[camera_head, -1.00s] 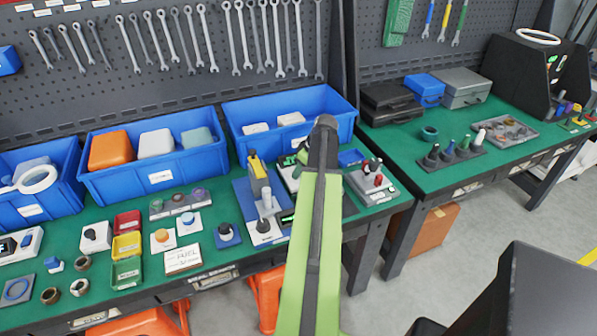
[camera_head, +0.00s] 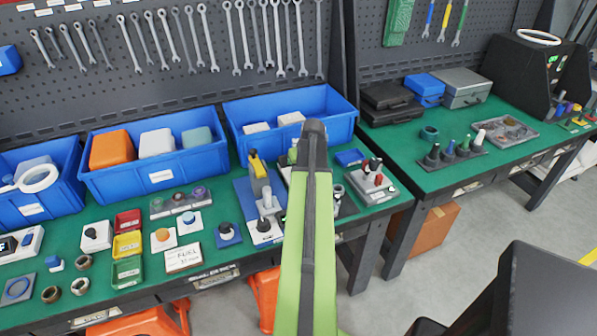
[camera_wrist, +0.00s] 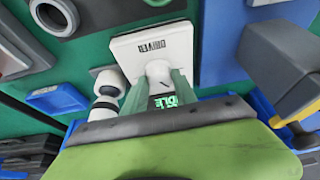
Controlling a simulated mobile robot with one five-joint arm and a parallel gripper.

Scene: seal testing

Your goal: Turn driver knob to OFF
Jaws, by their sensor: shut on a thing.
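The driver (camera_wrist: 128,53) is a white plate lettered DRIVER, seen upside down in the wrist view. Its pale knob (camera_wrist: 158,72) has a dark pointer line and sits between the green fingers of my gripper (camera_wrist: 159,85), which is shut on it. Part of a dark display (camera_wrist: 168,101) with green letters, apparently ending in DLE, shows beneath the knob. My fingers hide part of the knob and display; I cannot tell which setting the pointer marks. In the head view my green arm covers most of the driver and gripper.
Close by are a white-and-black cylindrical part (camera_wrist: 107,92), a grey ring (camera_wrist: 54,15) and a yellow-and-grey tool (camera_wrist: 290,95). Blue bins (camera_head: 290,118) stand behind along the pegboard. A device with red and black knobs (camera_head: 376,182) stands to the right. Green bench surface shows between items.

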